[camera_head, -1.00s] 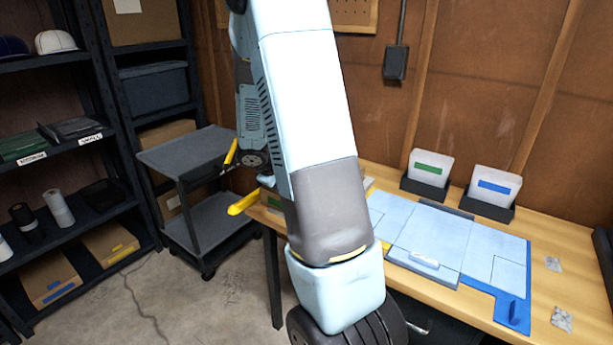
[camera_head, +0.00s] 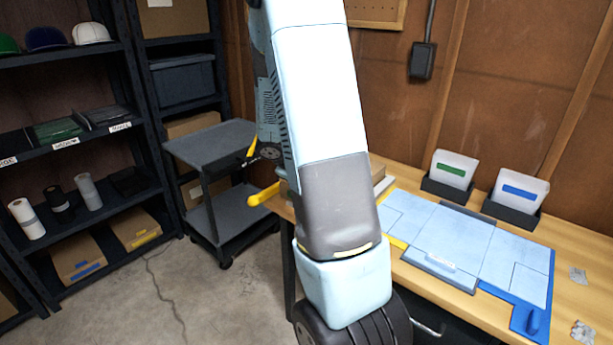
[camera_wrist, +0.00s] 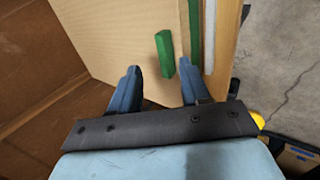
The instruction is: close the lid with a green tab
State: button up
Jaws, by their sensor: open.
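In the wrist view, a green tab (camera_wrist: 165,53) stands on a tan, cardboard-like panel (camera_wrist: 118,40), which looks like the lid. My gripper (camera_wrist: 158,72) is open and empty. Its two blue fingers point toward the panel, one to each side of the tab's lower end. I cannot tell how much gap is left between the fingertips and the tab, nor how far the lid is open. In the head view, my arm hides the gripper and the tab. Only a tan edge of what may be the box (camera_head: 380,178) shows beside the arm.
The workbench (camera_head: 573,255) carries pale blue panels (camera_head: 450,240) and two card holders (camera_head: 450,175) (camera_head: 515,198) at the back. A grey cart (camera_head: 215,150) and a dark shelf (camera_head: 85,140) stand left. A yellow bar (camera_head: 263,195) juts out beside my arm. Open floor (camera_head: 180,285) lies in front.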

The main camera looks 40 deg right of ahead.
jog(key=v, duration=1.3)
jog(key=shift+w+a, duration=0.15)
jog(key=shift+a, duration=0.45)
jog(key=s+a+r+m+t+y, duration=0.1)
jog(key=s+a+r, duration=0.3)
jog(key=s, duration=0.4)
jog(key=s+a+r+m+t+y, duration=0.1)
jog(key=s+a+r+y, duration=0.2)
jog(key=s+a+r, duration=0.2)
jog(key=s+a+r+t+y, duration=0.2)
jog(key=s+a+r, duration=0.2)
jog(key=s+a, duration=0.3)
jog(key=s, duration=0.3)
jog(key=shift+s+r+m+y, duration=0.25)
jog(key=shift+s+m+y, duration=0.15)
jog(key=shift+a, duration=0.1)
